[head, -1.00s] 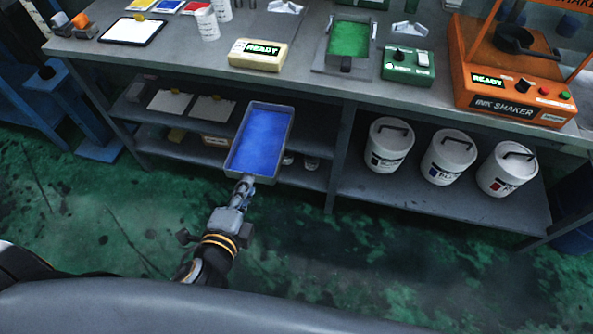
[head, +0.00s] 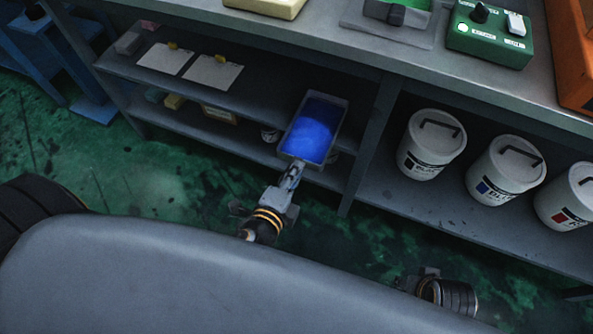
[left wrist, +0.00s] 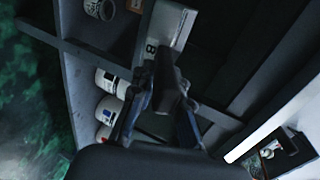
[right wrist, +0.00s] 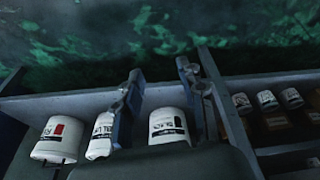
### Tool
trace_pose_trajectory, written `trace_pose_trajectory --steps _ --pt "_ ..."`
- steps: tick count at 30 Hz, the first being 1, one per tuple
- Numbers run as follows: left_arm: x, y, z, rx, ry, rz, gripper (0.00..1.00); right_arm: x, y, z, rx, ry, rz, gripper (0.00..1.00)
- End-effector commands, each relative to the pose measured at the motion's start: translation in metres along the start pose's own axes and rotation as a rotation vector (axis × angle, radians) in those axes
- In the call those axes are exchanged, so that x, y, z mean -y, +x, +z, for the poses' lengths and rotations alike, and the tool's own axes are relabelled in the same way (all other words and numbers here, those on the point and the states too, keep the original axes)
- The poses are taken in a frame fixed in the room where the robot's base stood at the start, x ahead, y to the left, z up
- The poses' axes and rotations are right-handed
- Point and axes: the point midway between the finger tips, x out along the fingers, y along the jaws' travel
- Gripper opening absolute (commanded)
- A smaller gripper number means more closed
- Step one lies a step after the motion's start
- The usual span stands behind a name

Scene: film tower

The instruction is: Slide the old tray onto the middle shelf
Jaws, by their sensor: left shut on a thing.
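The tray (head: 313,133) is a grey rectangular pan with bright blue inside. In the head view its far part lies in shadow under the benchtop, over the middle shelf (head: 262,97). Its near end sticks out past the shelf's front edge. I cannot tell whether it touches the shelf. My left gripper (head: 294,171) is shut on the tray's near end, and its fingers also show in the left wrist view (left wrist: 166,82). My right gripper (right wrist: 158,80) is open and empty in the right wrist view. Its wrist shows low in the head view, away from the tray.
Two pale sheets (head: 213,73) with yellow clips lie on the middle shelf left of the tray. A bench post (head: 372,128) stands close to the tray's right. White ink buckets (head: 432,146) fill the right bay. A green control box (head: 488,33) sits on the benchtop.

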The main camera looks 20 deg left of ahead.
Motion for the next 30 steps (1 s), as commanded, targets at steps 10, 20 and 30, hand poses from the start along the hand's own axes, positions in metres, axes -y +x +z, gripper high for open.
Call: trace_pose_trajectory --steps 10,20,30 --pt "-0.003 0.032 0.0 -0.001 0.002 -0.004 0.0 -0.001 -0.024 -0.005 -0.015 0.002 0.002 0.4" --pt "-0.006 0.06 0.0 -0.001 0.001 -0.003 0.0 -0.003 -0.057 -0.008 -0.032 0.004 0.005 0.4" --pt "-0.001 0.089 0.001 0.0 0.002 -0.003 0.0 -0.003 -0.063 -0.008 -0.03 0.004 0.006 0.4"
